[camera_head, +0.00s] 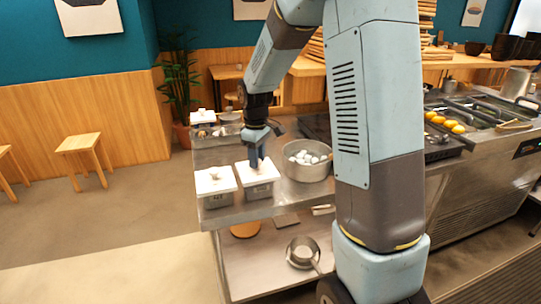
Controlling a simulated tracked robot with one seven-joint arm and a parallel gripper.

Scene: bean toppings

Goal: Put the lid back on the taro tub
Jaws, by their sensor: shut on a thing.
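My gripper (257,165) points straight down at a white lid (268,174), shut on what looks like its handle; the fingers hide the grip itself. The lid sits over a grey metal tub (259,191) at the front of the steel counter, level and roughly lined up with it. Whether it rests fully on the rim is too small to tell. To the left, a second white lid (208,186) with a small knob covers a similar tub (218,201). No label shows which tub holds taro.
A round metal pot (308,172) with white balls stands close right of the tub. Another white-lidded tub (203,117) and small bowls are at the counter's back left. A pan (302,252) lies on the lower shelf. My upper arm hides the counter further right.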

